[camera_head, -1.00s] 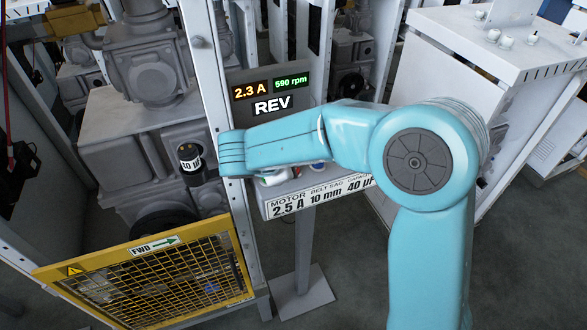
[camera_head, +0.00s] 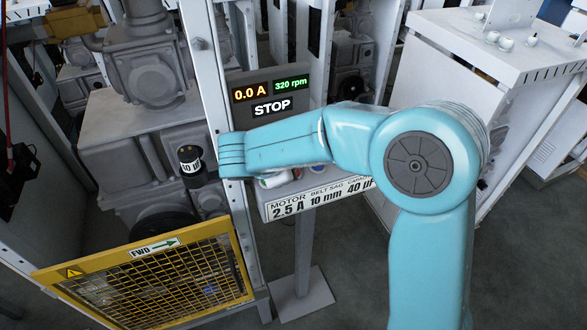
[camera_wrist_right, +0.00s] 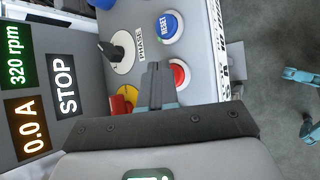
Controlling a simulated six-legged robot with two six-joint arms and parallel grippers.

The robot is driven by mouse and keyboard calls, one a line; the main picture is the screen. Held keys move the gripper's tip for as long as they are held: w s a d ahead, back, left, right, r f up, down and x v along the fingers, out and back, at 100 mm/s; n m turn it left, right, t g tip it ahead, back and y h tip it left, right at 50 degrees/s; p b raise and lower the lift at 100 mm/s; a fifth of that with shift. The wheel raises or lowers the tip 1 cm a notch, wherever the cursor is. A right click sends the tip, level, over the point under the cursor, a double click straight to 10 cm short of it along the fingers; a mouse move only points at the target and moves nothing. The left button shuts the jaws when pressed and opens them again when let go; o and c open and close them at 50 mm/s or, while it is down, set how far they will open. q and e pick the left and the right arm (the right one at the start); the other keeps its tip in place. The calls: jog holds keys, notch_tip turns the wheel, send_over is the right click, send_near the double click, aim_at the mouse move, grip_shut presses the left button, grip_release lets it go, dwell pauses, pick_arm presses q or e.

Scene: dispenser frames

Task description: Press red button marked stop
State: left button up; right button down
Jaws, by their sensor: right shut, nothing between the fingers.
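In the right wrist view a round red button (camera_wrist_right: 180,74) in a white ring sits on the grey control panel (camera_wrist_right: 206,62). Its left part is hidden behind my right gripper (camera_wrist_right: 158,70), and no label on it is readable. The gripper is shut and empty, its tips over the button's edge; I cannot tell whether they touch it. In the head view my right arm covers most of the panel and the gripper. The display (camera_head: 272,106) reads STOP, 0.0 A and 320 rpm. My left gripper is not in view.
A blue RESET button (camera_wrist_right: 168,25) is beside the red one. A black knob (camera_wrist_right: 112,50) marked PHASE and a yellow and red control (camera_wrist_right: 124,100) are close by. A yellow mesh guard (camera_head: 150,282) and a white cabinet post (camera_head: 215,110) stand left of the panel.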

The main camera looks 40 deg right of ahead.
jog(key=shift+r, duration=0.55)
notch_tip(320, 180, up, 5)
jog(key=p, duration=0.4)
jog(key=shift+a, duration=0.15)
dwell(0.7)
